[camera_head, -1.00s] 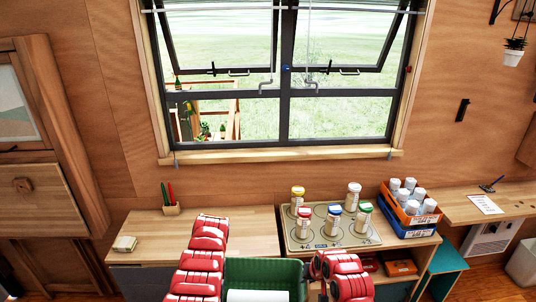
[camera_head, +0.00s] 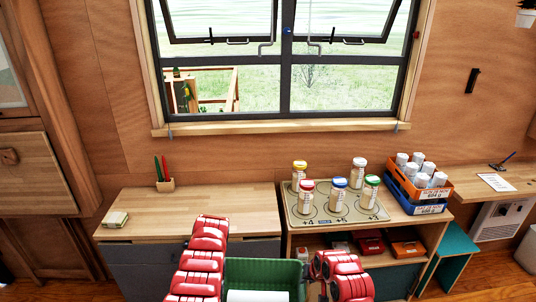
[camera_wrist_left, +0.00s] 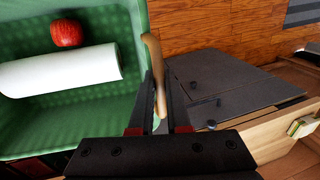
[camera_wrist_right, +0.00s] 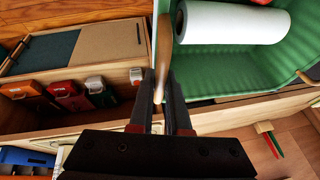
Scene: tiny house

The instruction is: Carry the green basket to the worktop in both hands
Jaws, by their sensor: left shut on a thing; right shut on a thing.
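The green basket (camera_head: 264,268) is at the bottom of the head view, between my two red arms and in front of the worktop (camera_head: 215,207). In the left wrist view, the basket (camera_wrist_left: 122,25) holds a red apple (camera_wrist_left: 66,33) and a white roll (camera_wrist_left: 62,70). My left gripper (camera_wrist_left: 160,112) is shut on a wooden handle (camera_wrist_left: 153,60) at one end. My right gripper (camera_wrist_right: 161,100) is shut on the wooden handle (camera_wrist_right: 164,45) at the other end. In the head view both fingertips are hidden.
A pencil holder (camera_head: 165,185) and a small stack (camera_head: 115,219) stand on the worktop; its middle is clear. To the right, a board (camera_head: 310,224) carries several jars, beside a crate (camera_head: 412,188). Shelves lie below. A window is behind.

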